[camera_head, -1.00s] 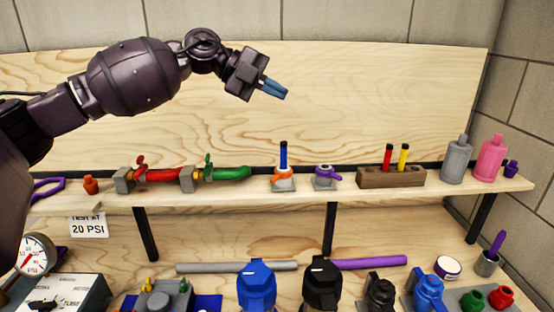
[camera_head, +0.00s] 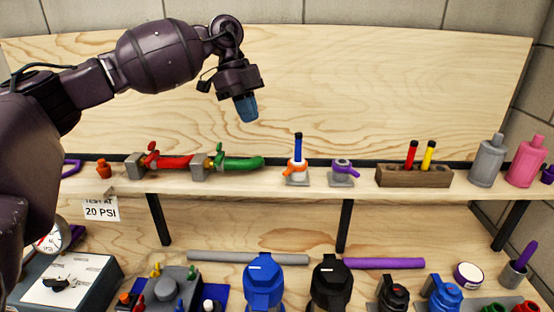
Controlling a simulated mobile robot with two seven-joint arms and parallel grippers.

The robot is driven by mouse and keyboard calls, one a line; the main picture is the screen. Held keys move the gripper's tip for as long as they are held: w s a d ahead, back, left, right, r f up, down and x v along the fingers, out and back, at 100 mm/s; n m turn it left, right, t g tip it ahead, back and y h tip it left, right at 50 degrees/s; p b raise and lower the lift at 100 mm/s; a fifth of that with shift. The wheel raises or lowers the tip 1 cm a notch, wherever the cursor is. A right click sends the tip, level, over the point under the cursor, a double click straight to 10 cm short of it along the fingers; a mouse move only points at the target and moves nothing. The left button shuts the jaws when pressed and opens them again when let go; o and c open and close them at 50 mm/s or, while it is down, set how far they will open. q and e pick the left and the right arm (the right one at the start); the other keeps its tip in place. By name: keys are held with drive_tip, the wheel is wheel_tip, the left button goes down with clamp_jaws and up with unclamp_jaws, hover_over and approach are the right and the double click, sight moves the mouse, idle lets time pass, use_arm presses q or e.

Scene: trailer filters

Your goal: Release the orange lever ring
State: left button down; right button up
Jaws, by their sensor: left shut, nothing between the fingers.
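The orange lever ring (camera_head: 297,168) sits on a small grey base on the shelf, around the lower part of an upright blue filter tube (camera_head: 298,147) with a dark top. My left gripper (camera_head: 246,110) is shut and empty, its blue fingers pointing down. In the picture it is above and to the left of the orange ring, clear of it. A purple lever ring (camera_head: 342,165) on a similar base stands just to the right, with no tube in it. My right gripper is not in view.
The shelf (camera_head: 240,188) also holds red and green pipes (camera_head: 238,163) at left, a wooden block (camera_head: 414,177) with red and yellow tubes, and grey (camera_head: 488,160) and pink (camera_head: 526,160) bottles at right. Blue and black housings (camera_head: 264,285) stand below. The space before the back panel is open.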

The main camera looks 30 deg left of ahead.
sight(288, 172)
use_arm(q)
drive_tip(key=x, duration=0.9)
drive_tip(key=shift+f, duration=0.2)
drive_tip(key=d, duration=0.3)
drive_tip(key=shift+s+f+p, duration=0.2)
drive_tip(key=shift+p, duration=0.1)
drive_tip(key=shift+s+d, duration=0.15)
drive_tip(key=shift+d, duration=0.4)
drive_tip(key=shift+f, duration=0.1)
drive_tip(key=shift+d, duration=0.1)
